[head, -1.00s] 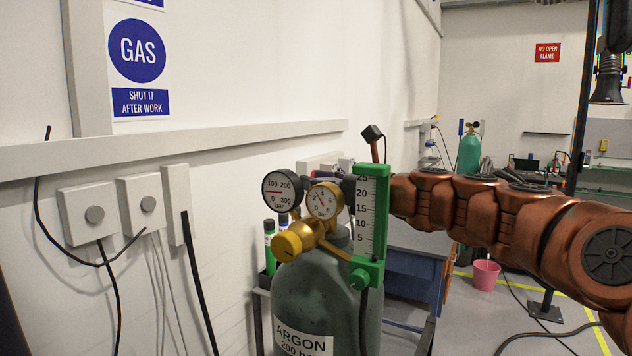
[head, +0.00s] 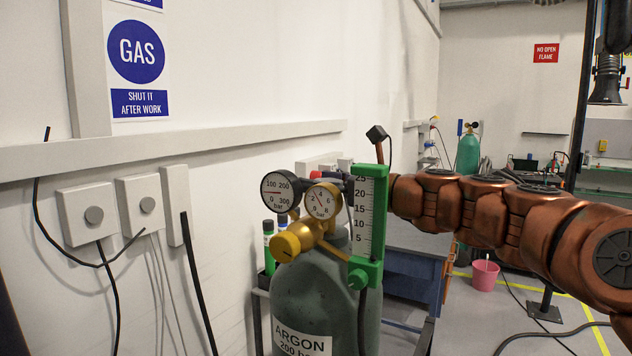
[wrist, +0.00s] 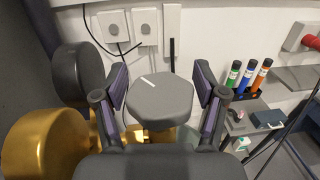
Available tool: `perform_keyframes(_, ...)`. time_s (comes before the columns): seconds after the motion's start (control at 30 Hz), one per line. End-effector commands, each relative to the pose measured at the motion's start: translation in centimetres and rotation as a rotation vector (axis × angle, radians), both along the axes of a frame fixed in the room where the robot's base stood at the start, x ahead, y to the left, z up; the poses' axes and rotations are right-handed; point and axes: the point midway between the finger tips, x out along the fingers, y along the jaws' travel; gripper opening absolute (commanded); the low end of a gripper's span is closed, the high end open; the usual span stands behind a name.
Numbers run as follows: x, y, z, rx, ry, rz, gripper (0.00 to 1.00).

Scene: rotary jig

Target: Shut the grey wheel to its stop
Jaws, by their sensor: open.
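The grey wheel (wrist: 160,103) is a faceted knob with a white line on its top, pointing to the upper left in the wrist view. My gripper (wrist: 160,80) is open, with one finger to the left and one to the right of the wheel. A gap shows between each finger and the wheel. In the head view the wheel is hidden behind the gauges and the green flow meter (head: 369,225) on the argon cylinder (head: 300,305). The wheel's stop is not visible.
A black gauge (wrist: 78,75) and a brass part (wrist: 45,140) sit close to my left finger. Wall boxes (head: 92,214) hang at the left. A pink bucket (head: 484,275) stands on the floor.

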Motion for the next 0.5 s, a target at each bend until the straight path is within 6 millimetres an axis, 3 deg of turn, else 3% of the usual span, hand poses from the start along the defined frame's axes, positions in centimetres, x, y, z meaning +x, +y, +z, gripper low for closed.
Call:
perform_keyframes(0.3,-3.0,-3.6,0.0,0.002,-0.001,0.0,0.71)
perform_keyframes(0.5,-4.0,-4.8,0.1,0.001,-0.002,-0.001,0.71)
